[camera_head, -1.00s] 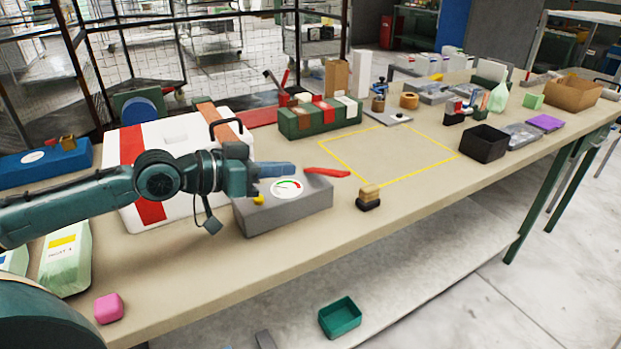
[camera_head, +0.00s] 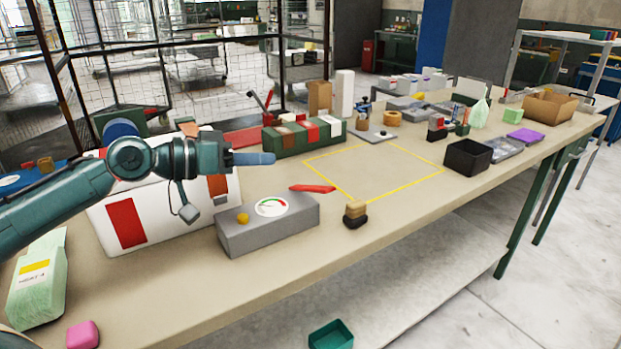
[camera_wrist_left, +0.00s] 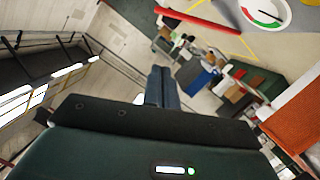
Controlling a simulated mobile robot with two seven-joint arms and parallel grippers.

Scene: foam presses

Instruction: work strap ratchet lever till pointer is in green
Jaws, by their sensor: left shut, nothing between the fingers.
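A grey ratchet box (camera_head: 268,228) stands on the bench with a round white dial (camera_head: 271,206) and a yellow knob (camera_head: 243,218) on top. The red lever (camera_head: 313,188) sticks out to the right at the box's far right corner. The wrist view also shows the dial (camera_wrist_left: 266,8) and lever (camera_wrist_left: 205,22). The dial has red and green bands, but its pointer is too small to read surely. My left gripper (camera_head: 272,158) is shut and empty, raised behind the box and apart from the lever.
A green crate (camera_head: 312,140) of coloured blocks stands behind the lever. A yellow-outlined area (camera_head: 375,172) lies clear to the right. A small wood-and-black block (camera_head: 355,215) stands right of the box, and a black bin (camera_head: 467,157) is farther right.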

